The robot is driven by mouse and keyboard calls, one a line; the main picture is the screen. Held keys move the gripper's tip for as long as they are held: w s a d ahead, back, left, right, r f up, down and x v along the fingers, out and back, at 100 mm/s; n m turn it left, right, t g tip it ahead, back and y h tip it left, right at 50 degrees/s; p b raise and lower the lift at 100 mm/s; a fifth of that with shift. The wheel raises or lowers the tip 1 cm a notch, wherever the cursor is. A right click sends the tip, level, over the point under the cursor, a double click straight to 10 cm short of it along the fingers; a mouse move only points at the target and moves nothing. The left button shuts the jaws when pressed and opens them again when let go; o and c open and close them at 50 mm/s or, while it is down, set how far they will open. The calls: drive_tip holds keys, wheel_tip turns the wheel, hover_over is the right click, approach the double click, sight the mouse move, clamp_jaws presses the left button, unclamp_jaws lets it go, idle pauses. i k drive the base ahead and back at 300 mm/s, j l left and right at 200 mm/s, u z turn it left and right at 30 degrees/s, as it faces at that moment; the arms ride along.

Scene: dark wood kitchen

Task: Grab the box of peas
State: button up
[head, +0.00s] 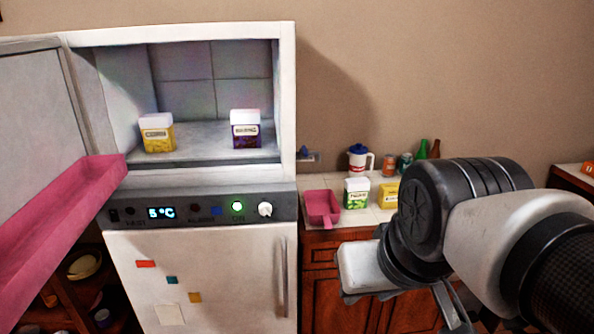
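A white and green box (356,193), which looks like the peas box though its small label is hard to read, stands upright on the tiled counter right of the fridge. The end of my arm, with my gripper (362,268), is in front of the counter, below and nearer than the box. The gripper seems apart from the box. Its fingers are not clearly visible, so I cannot tell whether it is open or shut.
The open freezer compartment holds a yellow box (158,134) and a purple box (245,130). Its door hangs open at left with a pink shelf (60,215).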

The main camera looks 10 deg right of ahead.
sight(355, 191)
drive_tip(key=i+l, duration=0.2)
drive_tip(key=l, duration=0.15)
drive_tip(key=i+l, duration=0.45)
drive_tip(key=l, duration=0.25)
drive_tip(key=i+l, duration=0.3)
drive_tip(key=i, duration=0.15)
drive_tip(key=i+l, duration=0.3)
drive_tip(key=i, duration=0.2)
